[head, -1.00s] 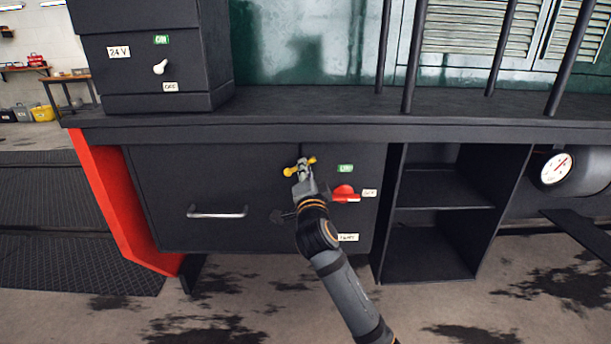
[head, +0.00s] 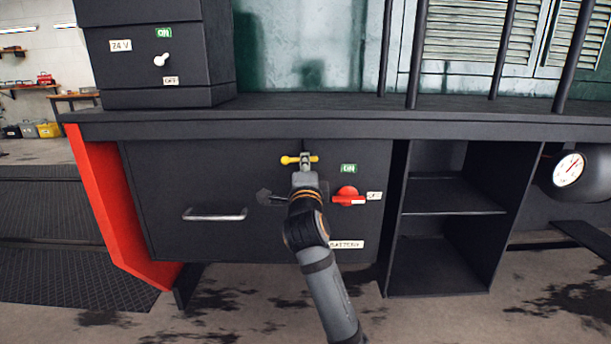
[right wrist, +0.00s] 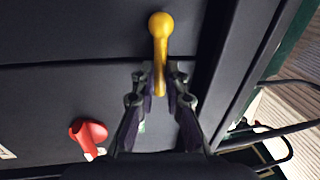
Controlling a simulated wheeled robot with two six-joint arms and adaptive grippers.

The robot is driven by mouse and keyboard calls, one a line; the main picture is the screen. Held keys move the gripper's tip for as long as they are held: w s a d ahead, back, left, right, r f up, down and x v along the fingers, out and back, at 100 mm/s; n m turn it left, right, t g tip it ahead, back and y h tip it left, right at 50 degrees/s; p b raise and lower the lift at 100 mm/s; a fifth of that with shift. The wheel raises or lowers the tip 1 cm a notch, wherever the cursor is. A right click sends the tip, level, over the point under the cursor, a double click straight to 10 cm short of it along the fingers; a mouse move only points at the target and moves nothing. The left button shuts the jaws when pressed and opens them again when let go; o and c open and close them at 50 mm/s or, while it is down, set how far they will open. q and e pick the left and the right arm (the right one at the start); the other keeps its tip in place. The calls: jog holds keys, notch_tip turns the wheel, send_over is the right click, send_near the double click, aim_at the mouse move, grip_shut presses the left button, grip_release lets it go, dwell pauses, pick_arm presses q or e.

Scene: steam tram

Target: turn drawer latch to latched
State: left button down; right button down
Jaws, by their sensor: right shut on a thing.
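The drawer latch (head: 288,160) is a small yellow lever with a round end, lying about level across the seam beside the dark drawer (head: 215,180). In the right wrist view the latch (right wrist: 160,28) shows its round end beyond the fingers and its stem running between them. My right gripper (head: 304,163) is shut on the stem of the latch; in the right wrist view its fingers (right wrist: 160,85) stand on both sides of it. The fingers hide part of the stem in the head view. My left gripper is not in view.
A red knob (head: 348,195) sits right of my wrist, between a green ON label (head: 349,168) and a white label (head: 346,244). The drawer's bar handle (head: 215,215) is at left. An open shelf (head: 455,212) and a gauge (head: 568,170) stand at right.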

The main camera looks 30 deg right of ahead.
jog(key=shift+m, duration=0.4)
jog(key=c, duration=1.4)
grip_release()
jog(key=shift+o, duration=0.2)
jog(key=shift+r, duration=0.1)
